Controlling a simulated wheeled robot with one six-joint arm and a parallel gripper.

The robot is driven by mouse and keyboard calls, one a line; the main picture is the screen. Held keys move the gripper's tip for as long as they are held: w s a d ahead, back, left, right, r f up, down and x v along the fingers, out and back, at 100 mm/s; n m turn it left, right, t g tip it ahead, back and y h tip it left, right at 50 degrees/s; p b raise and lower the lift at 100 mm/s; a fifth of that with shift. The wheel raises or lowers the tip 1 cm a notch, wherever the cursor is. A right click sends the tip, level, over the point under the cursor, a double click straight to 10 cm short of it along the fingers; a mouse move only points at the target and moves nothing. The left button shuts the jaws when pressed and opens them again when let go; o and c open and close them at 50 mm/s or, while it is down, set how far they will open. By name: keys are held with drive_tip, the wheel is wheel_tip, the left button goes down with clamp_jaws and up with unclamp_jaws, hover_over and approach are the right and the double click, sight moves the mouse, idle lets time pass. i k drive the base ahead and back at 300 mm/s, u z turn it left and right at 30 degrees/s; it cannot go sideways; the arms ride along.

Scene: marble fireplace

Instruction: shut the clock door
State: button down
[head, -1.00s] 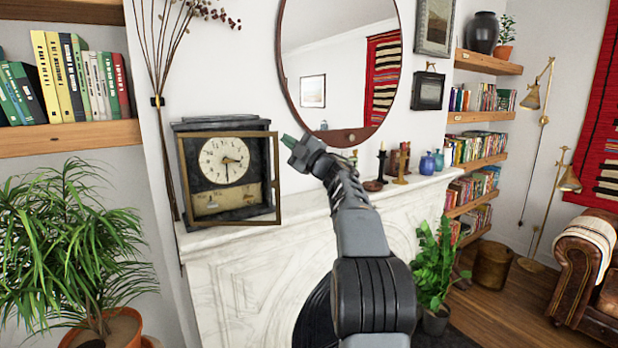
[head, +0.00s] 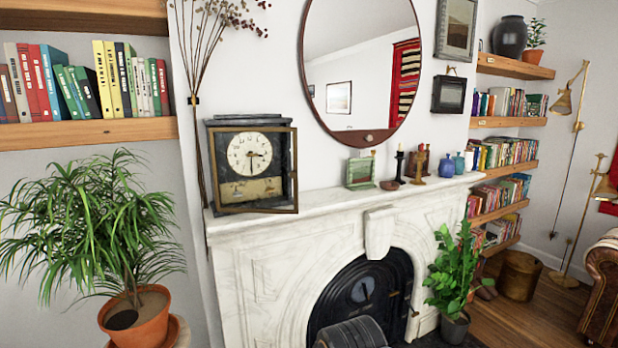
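The clock (head: 248,122) is a dark, box-shaped mantel clock with a cream dial, standing on the left end of the white marble mantel. Its glazed door (head: 295,172) has a thin brass-brown frame and hangs in front of the dial. The door's right edge stands out past the right side of the case, so it looks ajar. The exact gap and the hinges are hard to make out. My gripper is out of view.
A round mirror (head: 362,60) hangs above. Dried stems rise beside the clock's left. The mantel just right of the clock is clear.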

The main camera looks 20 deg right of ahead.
sight(294, 174)
drive_tip(key=z, duration=1.6)
drive_tip(key=i, duration=1.35)
drive_tip(key=u, duration=3.7)
